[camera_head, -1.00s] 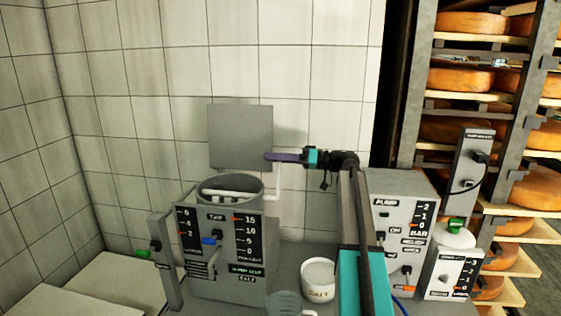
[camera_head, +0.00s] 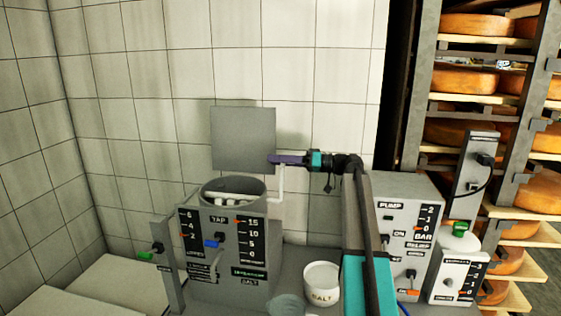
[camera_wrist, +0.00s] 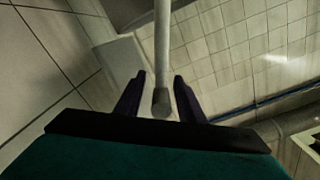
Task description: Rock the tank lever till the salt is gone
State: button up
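The grey tank (camera_head: 252,272) stands at the centre left, with a round open top and gauges on its front. Pale shapes (camera_head: 232,197) show inside its mouth; I cannot tell whether they are salt. A pale lever rod (camera_head: 281,186) rises beside the tank's right rim. My gripper (camera_head: 270,160) reaches in from the right at the rod's upper end. In the wrist view, my gripper (camera_wrist: 159,85) is open, its dark fingers on either side of the rod (camera_wrist: 162,45), with a gap on both sides. The rod's end shows between them.
A white tub marked SALT (camera_head: 321,289) stands right of the tank. A grey pump box (camera_head: 410,225) and a smaller control box (camera_head: 459,275) stand farther right. A grey plate (camera_head: 243,138) is behind the gripper. Shelves hold cheese wheels (camera_head: 470,82) at right.

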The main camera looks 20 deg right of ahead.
jog(key=shift+d, duration=0.1)
jog(key=b+v, duration=0.2)
jog(key=v, duration=1)
jog(key=shift+b, duration=0.35)
dwell(0.7)
